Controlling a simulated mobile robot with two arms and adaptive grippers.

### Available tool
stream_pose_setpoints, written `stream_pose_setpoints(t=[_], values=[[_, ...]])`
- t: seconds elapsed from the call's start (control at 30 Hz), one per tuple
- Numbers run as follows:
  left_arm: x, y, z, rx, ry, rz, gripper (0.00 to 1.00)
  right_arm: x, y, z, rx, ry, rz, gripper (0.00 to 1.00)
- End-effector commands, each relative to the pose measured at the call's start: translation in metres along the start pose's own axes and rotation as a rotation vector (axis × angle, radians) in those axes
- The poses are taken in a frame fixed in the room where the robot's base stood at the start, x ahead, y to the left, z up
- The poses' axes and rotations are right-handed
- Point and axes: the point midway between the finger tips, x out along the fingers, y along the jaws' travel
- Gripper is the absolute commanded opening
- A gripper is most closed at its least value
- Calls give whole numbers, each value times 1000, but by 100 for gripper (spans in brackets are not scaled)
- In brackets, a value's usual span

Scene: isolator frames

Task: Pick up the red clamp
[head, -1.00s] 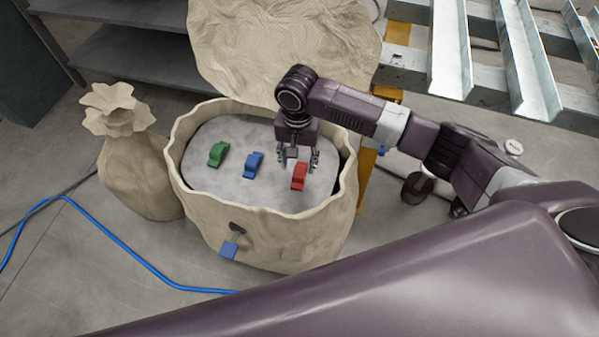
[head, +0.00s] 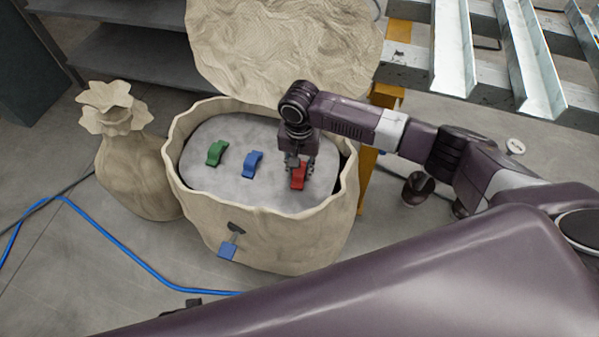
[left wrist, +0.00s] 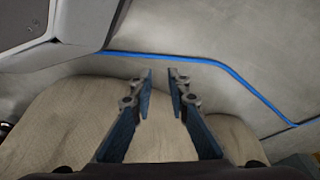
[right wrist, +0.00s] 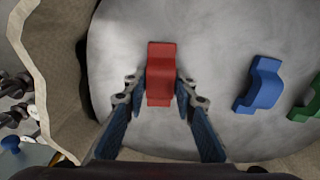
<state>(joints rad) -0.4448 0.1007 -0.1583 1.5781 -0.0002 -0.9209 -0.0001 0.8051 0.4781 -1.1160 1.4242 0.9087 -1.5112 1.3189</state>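The red clamp (head: 298,181) lies on the grey top inside the large beige sack-like container (head: 270,240), to the right of the other clamps. My right gripper (head: 301,164) is directly above it, pointing down. In the right wrist view, the red clamp (right wrist: 160,72) sits between the two fingertips of the right gripper (right wrist: 161,82). The fingers are apart on either side of the clamp, with no clear sign of contact. My left gripper (left wrist: 160,78) shows only in its wrist view, with its fingers apart and nothing between them.
A blue clamp (head: 253,164) and a green clamp (head: 216,152) lie left of the red one. The container's raised beige rim surrounds the top. A tied sack (head: 140,175) stands at left. A blue hose (head: 110,245) runs along the floor. Metal rails (head: 520,60) are at upper right.

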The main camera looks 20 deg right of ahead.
Motion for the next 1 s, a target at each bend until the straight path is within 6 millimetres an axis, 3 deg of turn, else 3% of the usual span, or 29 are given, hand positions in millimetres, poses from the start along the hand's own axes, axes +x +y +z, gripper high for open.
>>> stream_pose_setpoints(t=[0.2, 0.63, 0.87, 1.0], values=[[0, 0, 0, 0, -1, 0, 16, 0, 0, 0, 0, 0, 0, 0], [-1, 0, 0, 0, 2, 0, 16, -6, -1, 0, 0, 1, -2, 0], [16, 2, 16, 4, -13, 3, 16, -30, -1, -1, 0, 2, -4, 0], [29, 3, 33, 6, -26, 4, 16, -54, -1, -1, -1, 2, -4, 0]])
